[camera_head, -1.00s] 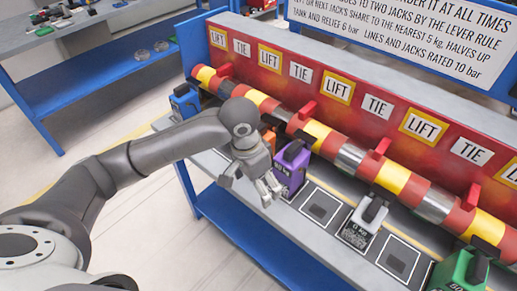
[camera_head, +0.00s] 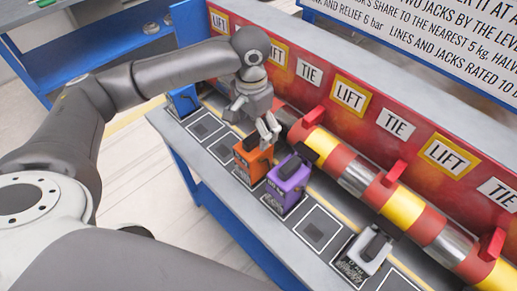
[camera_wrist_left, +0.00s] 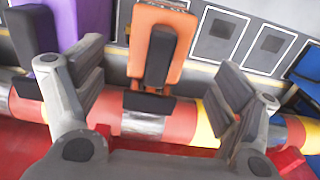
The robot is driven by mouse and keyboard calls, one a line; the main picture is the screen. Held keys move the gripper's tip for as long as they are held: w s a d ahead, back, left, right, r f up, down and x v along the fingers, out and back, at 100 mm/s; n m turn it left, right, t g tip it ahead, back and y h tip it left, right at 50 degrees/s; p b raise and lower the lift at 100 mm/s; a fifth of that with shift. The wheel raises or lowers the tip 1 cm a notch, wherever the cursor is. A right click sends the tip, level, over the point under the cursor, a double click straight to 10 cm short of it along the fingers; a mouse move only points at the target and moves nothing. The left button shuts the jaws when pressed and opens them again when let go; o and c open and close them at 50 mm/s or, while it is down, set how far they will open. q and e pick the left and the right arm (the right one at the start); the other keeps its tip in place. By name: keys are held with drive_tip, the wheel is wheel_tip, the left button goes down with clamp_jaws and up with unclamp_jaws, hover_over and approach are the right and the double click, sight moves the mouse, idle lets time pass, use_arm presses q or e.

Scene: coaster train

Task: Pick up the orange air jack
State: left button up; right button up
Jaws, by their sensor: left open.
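The orange air jack (camera_head: 253,158) stands upright on the grey bench, left of the purple jack (camera_head: 288,182) in the head view. My left gripper (camera_head: 253,130) is just above and behind it, by the striped bar. In the left wrist view the orange jack (camera_wrist_left: 158,48) lies ahead, between the directions of the two spread fingers. The left gripper (camera_wrist_left: 165,90) is open and empty, with no finger touching the jack that I can see. The purple jack (camera_wrist_left: 85,18) is close to the left finger there. My right gripper is not in view.
A blue jack (camera_head: 183,100) stands at the bench's left end and a white jack (camera_head: 366,252) to the right. The red-yellow striped bar (camera_head: 345,165) runs behind the jacks. Empty dark marked pads (camera_head: 206,127) lie between blue and orange. Another blue table (camera_head: 110,50) is at the back left.

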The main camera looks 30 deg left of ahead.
sight(251, 138)
use_arm(q)
drive_tip(key=f, duration=0.1)
drive_tip(key=s+f, duration=0.1)
drive_tip(key=f, duration=0.1)
drive_tip(key=shift+f, duration=0.1)
drive_tip(key=shift+w+f, duration=0.1)
drive_tip(key=shift+f, duration=0.15)
drive_tip(key=f, duration=0.1)
drive_tip(key=f+p, duration=0.1)
drive_tip(key=f, duration=0.3)
drive_tip(key=shift+w, duration=0.35)
drive_tip(key=shift+c, duration=0.5)
drive_tip(key=c, duration=0.5)
clamp_jaws()
drive_tip(key=shift+w+r, duration=0.1)
drive_tip(key=shift+w, duration=0.05)
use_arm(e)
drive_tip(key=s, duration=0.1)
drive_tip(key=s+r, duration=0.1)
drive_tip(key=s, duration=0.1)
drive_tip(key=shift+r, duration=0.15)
